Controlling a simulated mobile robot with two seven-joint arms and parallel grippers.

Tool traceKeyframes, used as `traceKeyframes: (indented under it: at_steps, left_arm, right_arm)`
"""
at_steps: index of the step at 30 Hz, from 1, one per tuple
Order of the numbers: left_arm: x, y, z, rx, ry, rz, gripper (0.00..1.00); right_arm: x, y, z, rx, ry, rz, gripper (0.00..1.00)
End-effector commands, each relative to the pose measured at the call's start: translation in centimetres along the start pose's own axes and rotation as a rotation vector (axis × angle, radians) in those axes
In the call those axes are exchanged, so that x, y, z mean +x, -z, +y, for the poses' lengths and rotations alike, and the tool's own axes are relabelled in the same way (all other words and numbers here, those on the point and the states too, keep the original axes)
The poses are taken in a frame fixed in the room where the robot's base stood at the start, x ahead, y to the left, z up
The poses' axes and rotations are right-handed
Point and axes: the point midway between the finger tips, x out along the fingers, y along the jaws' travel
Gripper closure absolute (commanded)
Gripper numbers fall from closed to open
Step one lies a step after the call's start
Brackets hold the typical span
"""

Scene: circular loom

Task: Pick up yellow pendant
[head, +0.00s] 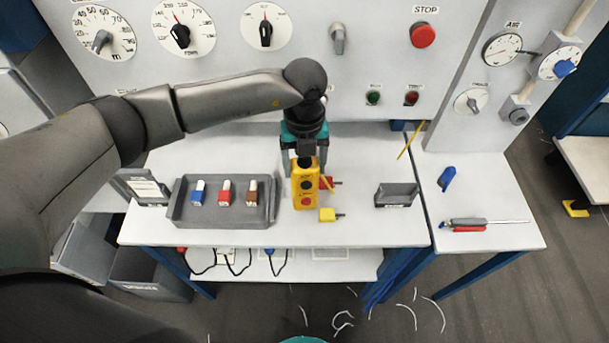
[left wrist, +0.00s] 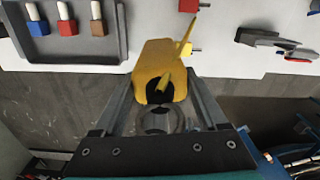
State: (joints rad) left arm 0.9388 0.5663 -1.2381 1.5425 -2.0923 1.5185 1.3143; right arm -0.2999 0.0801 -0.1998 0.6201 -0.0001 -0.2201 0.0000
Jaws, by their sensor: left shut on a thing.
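The yellow pendant (head: 298,194), a box with a dark button and a red button on its face, is at the middle of the table in the head view. My left gripper (head: 304,160) reaches down to its upper end and is shut on it. In the left wrist view the pendant (left wrist: 155,62) sits between the two fingers (left wrist: 165,88). I cannot tell whether its lower end touches the table. My right gripper is in neither view.
A grey tray (head: 223,221) with blue, red and brown-marked pieces stands left of the pendant. A yellow plug (head: 327,214) and a red plug (head: 326,182) lie close by it. A grey holder (head: 396,195) stands to the right. The gauge panel (head: 340,80) rises behind.

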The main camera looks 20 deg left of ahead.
Motion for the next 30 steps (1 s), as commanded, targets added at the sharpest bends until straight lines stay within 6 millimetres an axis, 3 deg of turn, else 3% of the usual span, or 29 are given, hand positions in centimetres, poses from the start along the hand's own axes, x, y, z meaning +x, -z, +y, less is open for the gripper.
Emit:
traceKeyframes:
  at_steps: [9,15,21,30]
  left_arm:
    - [-9.1,-0.1,-0.1,0.001,0.004,-0.006,1.00]
    - [-12.9,-0.1,0.0,0.000,0.001,-0.003,1.00]
    - [-14.6,0.0,0.0,-0.001,0.000,-0.001,1.00]
    - [-14.8,0.0,0.0,-0.001,-0.001,0.000,1.00]
  right_arm:
    - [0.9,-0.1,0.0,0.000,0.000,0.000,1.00]
    - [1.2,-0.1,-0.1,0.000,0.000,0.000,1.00]
    - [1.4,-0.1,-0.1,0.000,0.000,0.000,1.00]
    - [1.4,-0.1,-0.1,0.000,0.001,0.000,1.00]
